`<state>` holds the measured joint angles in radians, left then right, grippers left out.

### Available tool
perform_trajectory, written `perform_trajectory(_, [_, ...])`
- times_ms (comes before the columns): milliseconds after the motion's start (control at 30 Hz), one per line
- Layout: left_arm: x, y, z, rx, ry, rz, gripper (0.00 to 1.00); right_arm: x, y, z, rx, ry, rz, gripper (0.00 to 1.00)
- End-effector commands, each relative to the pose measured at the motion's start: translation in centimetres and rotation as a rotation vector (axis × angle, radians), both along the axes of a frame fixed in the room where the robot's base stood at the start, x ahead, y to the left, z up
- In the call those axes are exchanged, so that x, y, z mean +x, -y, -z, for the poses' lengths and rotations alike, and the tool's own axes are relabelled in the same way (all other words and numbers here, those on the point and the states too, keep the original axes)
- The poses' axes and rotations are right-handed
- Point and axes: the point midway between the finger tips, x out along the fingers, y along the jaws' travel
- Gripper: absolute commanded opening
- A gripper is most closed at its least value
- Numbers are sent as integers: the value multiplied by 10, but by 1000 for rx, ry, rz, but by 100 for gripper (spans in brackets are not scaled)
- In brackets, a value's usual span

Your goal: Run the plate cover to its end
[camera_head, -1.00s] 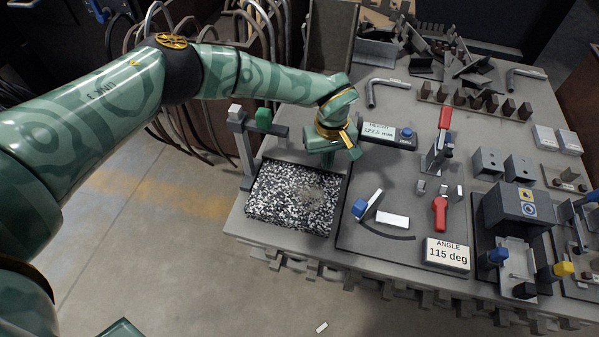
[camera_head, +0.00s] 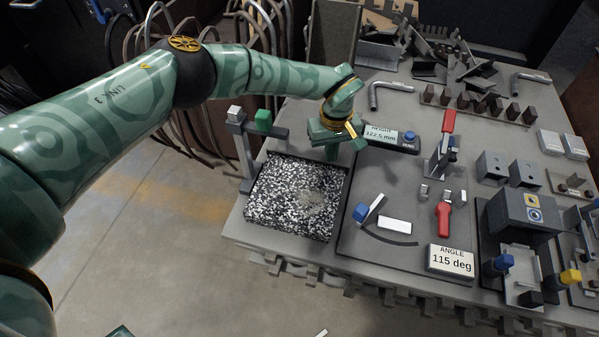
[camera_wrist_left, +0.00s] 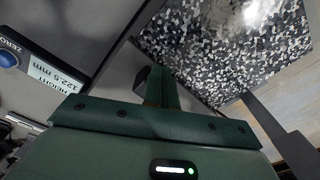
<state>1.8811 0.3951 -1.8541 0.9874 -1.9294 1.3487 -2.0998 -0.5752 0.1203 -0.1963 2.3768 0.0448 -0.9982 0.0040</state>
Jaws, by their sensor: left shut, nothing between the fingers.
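The speckled black-and-white plate (camera_head: 297,197) lies at the left end of the bench, with a dark strip along its back edge. I cannot make out a separate plate cover for sure. My left gripper (camera_head: 333,156) is at the plate's back right corner, beside the height display (camera_head: 390,138), which reads 122.5 mm. In the left wrist view its fingers (camera_wrist_left: 162,82) are together and empty, with the speckled plate (camera_wrist_left: 215,50) beyond them at the upper right. My right gripper is out of view.
A grey post with a green block (camera_head: 263,119) stands at the plate's back left. To the right are an angle display (camera_head: 451,260) reading 115 deg, a red-handled clamp (camera_head: 443,215) and a grey block fixture (camera_head: 520,215). Steel scraps (camera_head: 460,60) lie at the back.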

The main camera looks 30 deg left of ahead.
Motion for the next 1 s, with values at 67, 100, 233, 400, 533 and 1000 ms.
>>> perform_trajectory(67, [3, -1, 0, 1, 1, 0, 0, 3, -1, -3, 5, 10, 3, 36])
perform_trajectory(100, [5, -2, 0, 1, 1, -1, 0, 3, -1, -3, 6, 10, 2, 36])
perform_trajectory(233, [10, -3, 0, 3, 1, 0, 0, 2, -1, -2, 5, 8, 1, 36])
perform_trajectory(400, [15, -5, 0, 3, 0, -2, 0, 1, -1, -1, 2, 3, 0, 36])
perform_trajectory(533, [19, -6, 0, 3, 0, 0, 0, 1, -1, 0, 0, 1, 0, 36])
perform_trajectory(1000, [20, -6, 0, 4, 3, 0, 0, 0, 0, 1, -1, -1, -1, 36])
